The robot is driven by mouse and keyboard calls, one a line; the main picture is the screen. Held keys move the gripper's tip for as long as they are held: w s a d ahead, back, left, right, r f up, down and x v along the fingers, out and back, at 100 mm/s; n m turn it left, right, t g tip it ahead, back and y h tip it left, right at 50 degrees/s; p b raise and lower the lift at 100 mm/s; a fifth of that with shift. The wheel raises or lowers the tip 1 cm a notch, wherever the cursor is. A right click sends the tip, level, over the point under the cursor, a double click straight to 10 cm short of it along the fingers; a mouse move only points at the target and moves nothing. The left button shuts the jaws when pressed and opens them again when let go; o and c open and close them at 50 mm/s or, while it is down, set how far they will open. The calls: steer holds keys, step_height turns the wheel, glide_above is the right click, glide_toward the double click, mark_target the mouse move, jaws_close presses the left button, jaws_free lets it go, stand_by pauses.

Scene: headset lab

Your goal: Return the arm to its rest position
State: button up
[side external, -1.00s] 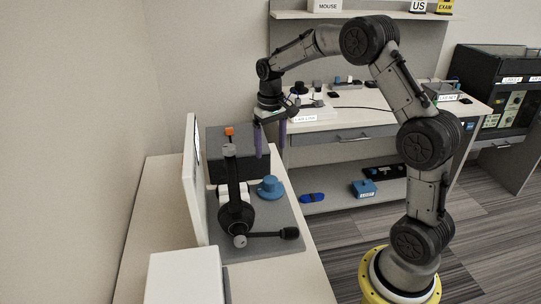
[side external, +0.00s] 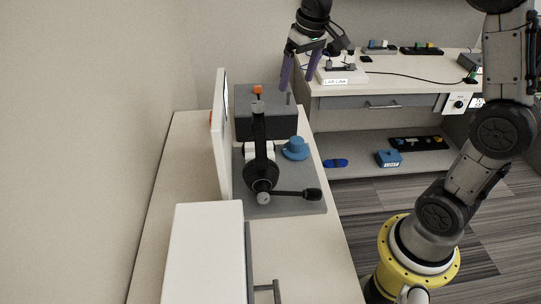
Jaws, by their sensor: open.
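My gripper (side external: 299,78) is at the top middle of the side external view, pointing down with its two purple fingers spread apart. Nothing shows between the fingers. It hangs above the far right corner of the near desk, close to the dark grey box. My arm rises from its yellow base (side external: 418,255) at the lower right. The upper part of the arm is cut off by the top edge of the picture.
A black headset (side external: 260,170) on a stand and a blue hat-shaped object (side external: 295,149) sit on a grey mat (side external: 290,205). Behind them is a dark grey box (side external: 266,122) with an orange-topped lever. A white panel (side external: 221,140) stands left, a white box (side external: 203,250) in front. A back bench (side external: 400,85) holds small devices.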

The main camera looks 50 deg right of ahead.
steer(key=s+a+r+n+t, duration=0.1)
steer(key=s+a+r, duration=0.25)
steer(key=s, duration=0.35)
steer(key=s+a+r+n+t, duration=0.15)
steer(key=s+a, duration=0.25)
steer(key=s, duration=0.4)
steer(key=s+f, duration=0.6)
steer(key=s, duration=0.2)
steer(key=shift+s+a+y, duration=0.25)
steer(key=shift+a+y, duration=0.05)
steer(key=shift+a, duration=0.15)
steer(key=shift+t, duration=0.25)
stand_by(0.3)
